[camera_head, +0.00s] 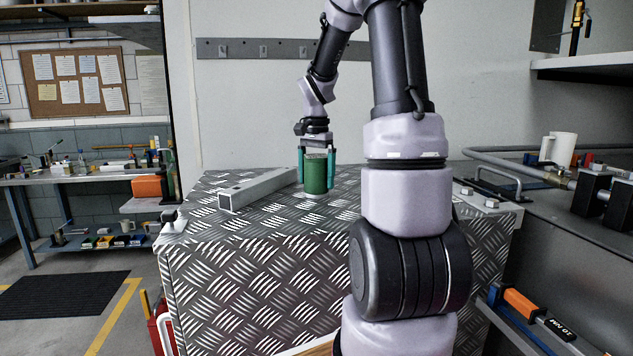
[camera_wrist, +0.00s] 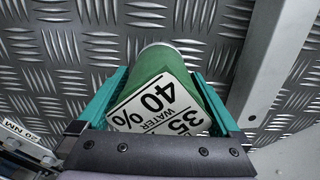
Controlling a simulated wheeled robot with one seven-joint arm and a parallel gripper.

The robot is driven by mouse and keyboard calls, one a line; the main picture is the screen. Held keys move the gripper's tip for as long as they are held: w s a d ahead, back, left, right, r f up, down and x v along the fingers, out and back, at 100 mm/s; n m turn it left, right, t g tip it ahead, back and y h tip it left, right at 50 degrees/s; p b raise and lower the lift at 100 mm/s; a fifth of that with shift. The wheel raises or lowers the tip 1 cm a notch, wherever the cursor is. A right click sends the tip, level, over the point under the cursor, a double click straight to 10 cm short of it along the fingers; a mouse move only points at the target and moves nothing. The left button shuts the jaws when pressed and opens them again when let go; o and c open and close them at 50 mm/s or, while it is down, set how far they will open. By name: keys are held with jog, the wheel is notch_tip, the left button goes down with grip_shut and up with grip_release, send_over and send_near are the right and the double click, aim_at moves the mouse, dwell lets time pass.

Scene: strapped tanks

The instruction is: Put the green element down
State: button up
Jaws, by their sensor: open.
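The green element (camera_head: 317,176) is a green cylinder standing upright on the diamond-plate top of a metal box (camera_head: 275,222). In the wrist view the green element (camera_wrist: 162,85) carries a white label reading "40 %", "35" and "WATER". My gripper (camera_head: 318,165) is above and around it, with one teal finger on each side. In the wrist view my gripper (camera_wrist: 160,100) has its fingers spread on both sides of the cylinder. The jaws are open; whether a finger still touches the side is hard to tell.
A grey square metal bar (camera_head: 257,188) lies on the plate just left of the green element; it also shows at the right of the wrist view (camera_wrist: 275,65). A white mug (camera_head: 558,148) stands on the right-hand bench. A metal handle (camera_head: 490,190) is at the plate's right.

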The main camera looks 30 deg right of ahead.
jog(key=shift+f, duration=0.25)
grip_shut()
